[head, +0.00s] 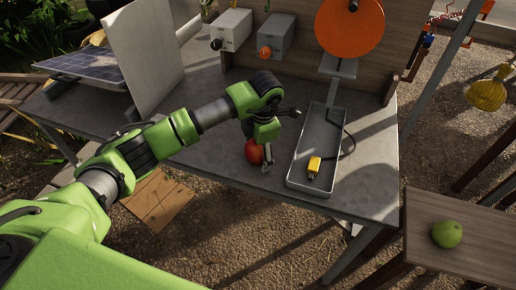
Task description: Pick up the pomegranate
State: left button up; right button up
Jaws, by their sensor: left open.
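The pomegranate (253,152), a red round fruit, sits on the grey table near its front edge, left of the metal tray. My left gripper (262,153) is right over it, pointing down. One finger shows along the fruit's right side; the other finger is hidden. The left gripper is open, and I cannot tell whether its fingers touch the fruit. The gripper body covers the top of the fruit. My right gripper is out of view.
A metal tray (297,177) holds a yellow block (314,167) with a black cable. An orange disc (349,25) and two grey boxes stand behind. A solar panel (88,66) lies at the left. A green fruit (447,234) sits on a separate wooden table (468,253).

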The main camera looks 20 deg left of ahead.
pick_arm(q)
jog(key=c, duration=1.3)
jog(key=shift+r, duration=0.1)
